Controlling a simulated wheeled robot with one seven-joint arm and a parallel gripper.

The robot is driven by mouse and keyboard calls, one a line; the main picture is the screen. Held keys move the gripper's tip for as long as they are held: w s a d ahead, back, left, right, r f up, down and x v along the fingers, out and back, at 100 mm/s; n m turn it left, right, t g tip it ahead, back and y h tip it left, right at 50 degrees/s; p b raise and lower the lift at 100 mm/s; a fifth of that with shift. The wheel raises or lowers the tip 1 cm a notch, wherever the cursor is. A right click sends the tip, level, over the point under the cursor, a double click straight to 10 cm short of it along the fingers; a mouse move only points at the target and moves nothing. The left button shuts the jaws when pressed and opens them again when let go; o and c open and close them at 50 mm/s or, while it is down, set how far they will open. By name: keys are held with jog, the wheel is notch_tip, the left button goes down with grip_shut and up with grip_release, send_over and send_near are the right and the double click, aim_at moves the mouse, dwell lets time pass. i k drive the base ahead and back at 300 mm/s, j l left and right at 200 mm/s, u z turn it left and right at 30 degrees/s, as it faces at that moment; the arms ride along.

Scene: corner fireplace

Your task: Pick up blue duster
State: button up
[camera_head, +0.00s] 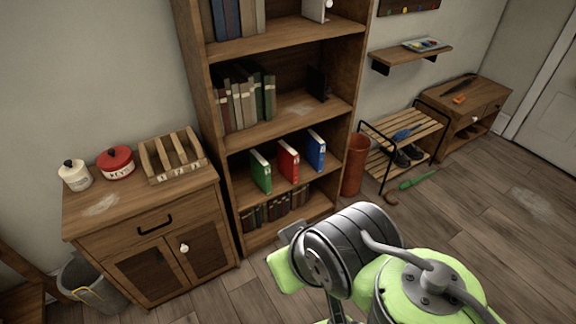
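A small blue object that looks like the blue duster (405,133) lies on the top slats of the wooden shoe rack (432,129), right of the bookshelf. It is small in view, so its details are hard to tell. My green and grey arm fills the bottom centre and right of the picture, well in front of the rack. My gripper's fingers do not show, and nothing is seen touching the blue object.
A reddish bin (355,165) stands left of the rack. A green umbrella-like item (417,180) lies on the floor before it. A tall bookshelf (232,190) and a cabinet (150,215) stand left. Open floor (480,215) lies to the right.

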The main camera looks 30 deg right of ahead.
aim_at(401, 135)
jog(key=z, duration=1.9)
